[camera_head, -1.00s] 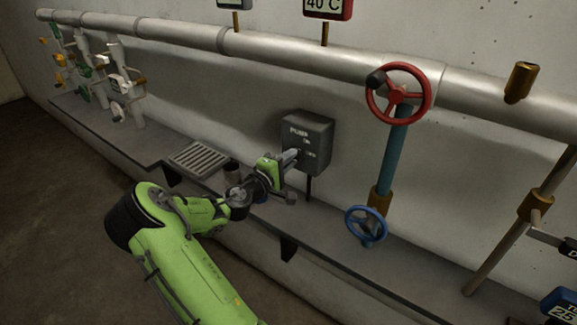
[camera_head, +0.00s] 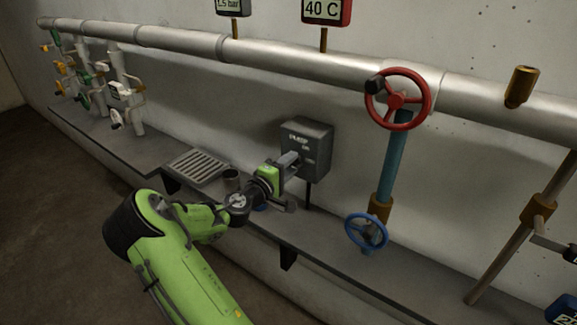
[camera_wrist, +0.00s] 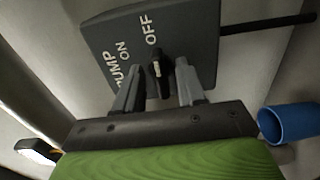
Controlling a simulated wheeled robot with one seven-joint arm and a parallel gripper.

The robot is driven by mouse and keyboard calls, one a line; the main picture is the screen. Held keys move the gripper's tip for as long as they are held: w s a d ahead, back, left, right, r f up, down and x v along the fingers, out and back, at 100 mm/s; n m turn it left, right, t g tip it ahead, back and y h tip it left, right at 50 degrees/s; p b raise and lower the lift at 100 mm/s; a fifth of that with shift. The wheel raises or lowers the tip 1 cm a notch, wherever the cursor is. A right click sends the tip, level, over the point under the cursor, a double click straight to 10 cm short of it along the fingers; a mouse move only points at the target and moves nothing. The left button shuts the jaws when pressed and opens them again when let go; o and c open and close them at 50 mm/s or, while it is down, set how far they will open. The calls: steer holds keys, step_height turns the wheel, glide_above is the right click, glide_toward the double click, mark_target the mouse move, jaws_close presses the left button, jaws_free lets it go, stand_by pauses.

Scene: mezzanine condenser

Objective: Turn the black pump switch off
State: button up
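The dark grey pump box (camera_head: 318,140) is on the wall at the centre of the head view. In the wrist view the box (camera_wrist: 195,25) bears the words PUMP, ON and OFF. The black switch (camera_wrist: 160,72) with a pale mark stands out from its face, below the OFF label. My gripper (camera_wrist: 159,80) has one finger on each side of the switch, with narrow gaps visible, so it looks open around it. Whether a finger touches the switch I cannot tell. In the head view my gripper (camera_head: 290,162) is at the box's front and hides the switch.
A red handwheel (camera_head: 397,99) and a blue handwheel (camera_head: 366,231) are right of the box. A long pipe (camera_head: 180,38) runs above. On the ledge are a grate (camera_head: 198,166) and a dark cup (camera_head: 232,177). A blue cup (camera_wrist: 290,122) shows in the wrist view.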

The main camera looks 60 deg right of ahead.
steer(key=shift+a, duration=0.15)
steer(key=w+a, duration=0.2)
steer(key=a, duration=1.3)
steer(key=shift+w+a, duration=0.2)
steer(key=shift+w, duration=0.1)
steer(key=s+a+f+m+t+y, duration=0.2)
steer(key=a+f+m+y, duration=0.3)
steer(key=a+y, duration=0.45)
steer(key=s+a+r+n+t+y, duration=0.2)
steer(key=a+r, duration=0.1)
steer(key=a, duration=0.4)
steer(key=s+a+r+n+t+y, duration=0.2)
steer(key=a+r+y, duration=0.1)
steer(key=a, duration=0.4)
steer(key=s+a+r+n+t+y, duration=0.2)
steer(key=s+a+r+n+y, duration=0.1)
steer(key=a, duration=0.5)
steer(key=shift+r+p, duration=0.35)
steer(key=shift+p, duration=0.05)
